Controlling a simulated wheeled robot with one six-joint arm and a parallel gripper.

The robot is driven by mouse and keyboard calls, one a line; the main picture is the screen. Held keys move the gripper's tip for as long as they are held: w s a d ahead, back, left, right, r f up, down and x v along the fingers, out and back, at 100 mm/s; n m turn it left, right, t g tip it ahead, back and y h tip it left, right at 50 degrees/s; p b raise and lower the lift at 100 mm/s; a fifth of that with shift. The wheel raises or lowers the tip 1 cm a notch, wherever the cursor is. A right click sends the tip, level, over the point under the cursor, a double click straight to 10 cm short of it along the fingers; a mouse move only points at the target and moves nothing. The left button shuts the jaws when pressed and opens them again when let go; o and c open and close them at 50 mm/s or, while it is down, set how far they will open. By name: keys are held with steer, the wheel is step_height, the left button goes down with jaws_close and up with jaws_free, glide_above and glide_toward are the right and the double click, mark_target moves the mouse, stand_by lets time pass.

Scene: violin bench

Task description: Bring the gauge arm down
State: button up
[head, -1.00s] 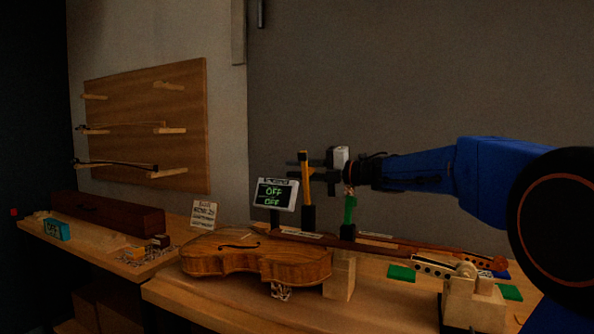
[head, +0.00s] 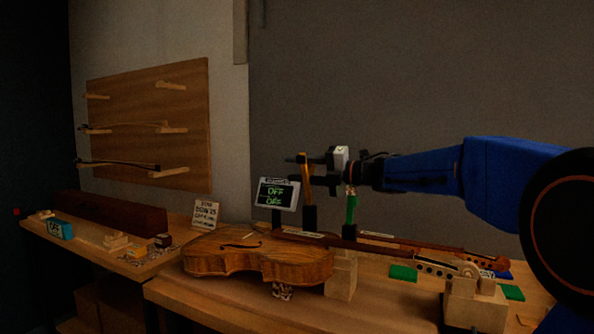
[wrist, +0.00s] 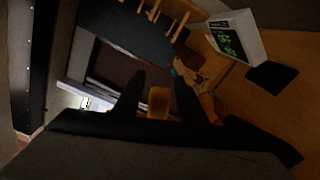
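An orange upright lever (head: 307,184), which I take to be the gauge arm, stands in a black base behind the violin body. A green upright lever (head: 351,209) stands in another black base to its right. My gripper (head: 300,160) is at the top of the orange lever and partly covers it. In the wrist view, the orange end (wrist: 158,102) lies between my two dark fingers, with a narrow gap seen on each side. The gripper looks open around it; I cannot tell whether a finger touches it. A small display (head: 277,194) reads OFF on two lines.
A violin body (head: 255,262) and a neck with scroll (head: 467,270) lie on the bench (head: 215,300) in front of the levers. A wooden block (head: 342,278) stands beside the body. A small card (head: 205,213) stands at left. The wall rack (head: 190,105) is far off.

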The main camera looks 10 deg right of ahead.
steer(key=shift+r, duration=0.1)
steer(key=shift+r, duration=0.35)
steer(key=o, duration=0.9)
step_height(320, 180, up, 6)
steer(key=shift+f, duration=0.25)
steer(key=shift+c, duration=0.2)
step_height(320, 180, up, 2)
steer(key=shift+r, duration=0.25)
steer(key=c, duration=0.9)
steer(key=shift+o, duration=0.2)
steer(key=shift+r, duration=0.65)
steer(key=shift+c, duration=0.5)
